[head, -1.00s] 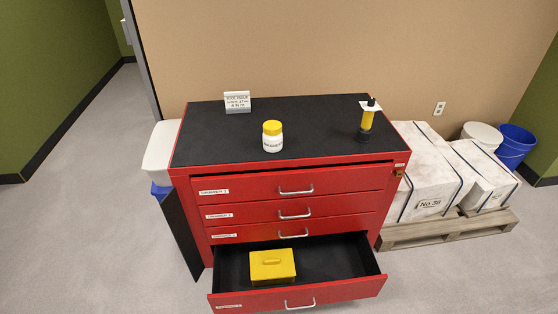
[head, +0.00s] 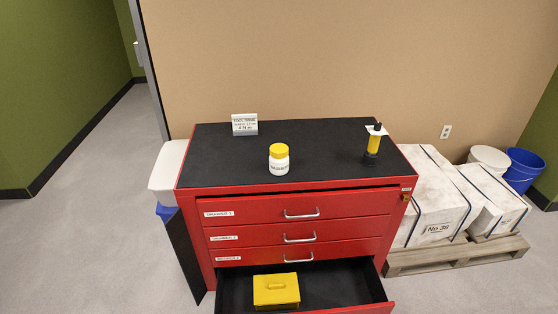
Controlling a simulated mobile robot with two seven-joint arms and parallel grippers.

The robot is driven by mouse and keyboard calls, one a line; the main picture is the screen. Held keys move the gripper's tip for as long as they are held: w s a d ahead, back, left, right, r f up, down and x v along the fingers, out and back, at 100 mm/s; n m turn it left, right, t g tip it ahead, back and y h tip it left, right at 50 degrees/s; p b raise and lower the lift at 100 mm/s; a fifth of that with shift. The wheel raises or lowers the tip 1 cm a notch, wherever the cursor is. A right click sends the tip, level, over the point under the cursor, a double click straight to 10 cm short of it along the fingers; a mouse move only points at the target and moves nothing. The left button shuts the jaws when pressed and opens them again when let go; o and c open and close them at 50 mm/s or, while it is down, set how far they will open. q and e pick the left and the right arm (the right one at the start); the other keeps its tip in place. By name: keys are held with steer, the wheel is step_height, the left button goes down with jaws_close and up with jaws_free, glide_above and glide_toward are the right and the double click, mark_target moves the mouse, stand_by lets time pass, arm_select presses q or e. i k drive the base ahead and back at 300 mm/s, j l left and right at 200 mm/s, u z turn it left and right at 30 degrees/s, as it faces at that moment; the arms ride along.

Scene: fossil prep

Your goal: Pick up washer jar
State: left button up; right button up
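The washer jar (head: 279,160) is a small white jar with a yellow lid and dark lettering on its front. It stands upright near the middle of the black top (head: 325,155) of a red drawer cabinet (head: 300,190). Nothing touches the jar. Neither of my grippers shows in the head view.
A small white sign (head: 244,124) stands at the back left of the top, and a yellow and black tool (head: 373,144) stands at the right. The bottom drawer is open with a yellow box (head: 276,291) inside. White blocks (head: 432,205) sit on a pallet (head: 455,256) at the right.

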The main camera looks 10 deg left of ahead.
mark_target(277, 166)
steer(key=i+j, duration=0.1)
steer(key=j, duration=0.3)
steer(key=i+j, duration=0.1)
steer(key=j, duration=0.35)
steer(key=i+j, duration=0.1)
steer(key=j, duration=0.3)
steer(key=i+j, duration=0.1)
steer(key=j, duration=0.3)
steer(key=i+j, duration=0.1)
steer(key=j, duration=0.35)
steer(key=i+j, duration=0.1)
steer(key=j, duration=0.3)
